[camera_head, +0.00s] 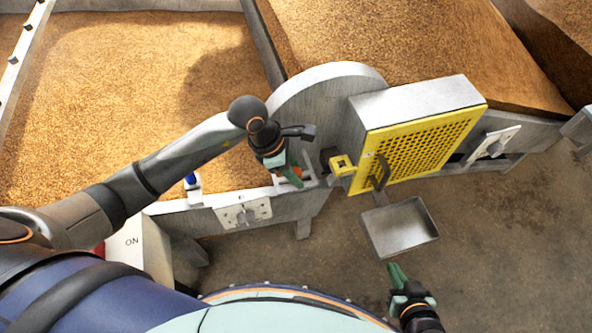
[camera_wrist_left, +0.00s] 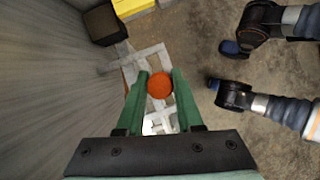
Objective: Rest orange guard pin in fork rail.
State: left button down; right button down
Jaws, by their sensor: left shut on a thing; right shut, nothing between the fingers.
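The orange guard pin (camera_wrist_left: 160,85) shows as a round orange top between the green fingers of my left gripper (camera_wrist_left: 160,88), which is shut on it. In the head view only a sliver of the orange pin (camera_head: 297,171) shows beside the left gripper (camera_head: 291,181); the fingers hide the rest. A pale metal frame, seemingly the fork rail (camera_wrist_left: 150,58), lies below the pin in the wrist view. In the head view the rail (camera_head: 311,183) is just right of the fingers. I cannot tell whether the pin touches it. My right gripper (camera_head: 396,272) is shut and empty, low over the floor.
A yellow perforated guard (camera_head: 420,145) with a grey housing stands right of the left gripper. A grey scoop tray (camera_head: 400,228) hangs below it, above the right gripper. A curved grey plate (camera_head: 325,88) rises behind. A switch plate (camera_head: 243,213) is on the bin wall.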

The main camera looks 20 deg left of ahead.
pick_arm(q)
jog(key=c, duration=0.9)
grip_release()
jog(key=o, duration=0.4)
jog(key=v, duration=1.2)
jog(key=shift+a+r, duration=0.1)
jog(key=shift+r, duration=0.15)
